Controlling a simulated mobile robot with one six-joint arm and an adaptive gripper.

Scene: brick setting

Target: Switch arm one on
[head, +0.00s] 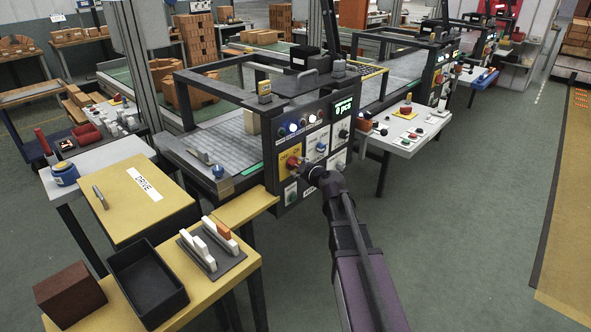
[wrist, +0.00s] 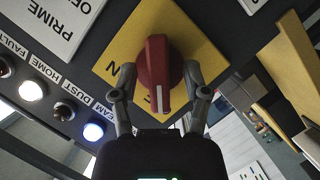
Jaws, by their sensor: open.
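A red rotary switch handle (wrist: 157,75) sits on a yellow plate (wrist: 128,42) on the dark control panel; the plate's lettering is partly hidden. In the head view the red switch (head: 293,162) is on the panel front (head: 312,150), just left of my gripper (head: 303,166). In the wrist view my gripper (wrist: 159,80) is open, with one finger on each side of the red handle. The handle points toward the gripper's palm, upright in this view. I cannot tell whether the fingers touch it.
Lit lamps (wrist: 93,131) and a "PRIME" plate (wrist: 60,25) are beside the switch. A green display (head: 343,107) reads "0 pcs". A side table (head: 405,140) with controls stands right. A yellow table (head: 225,275) with a black bin (head: 148,285) stands front left.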

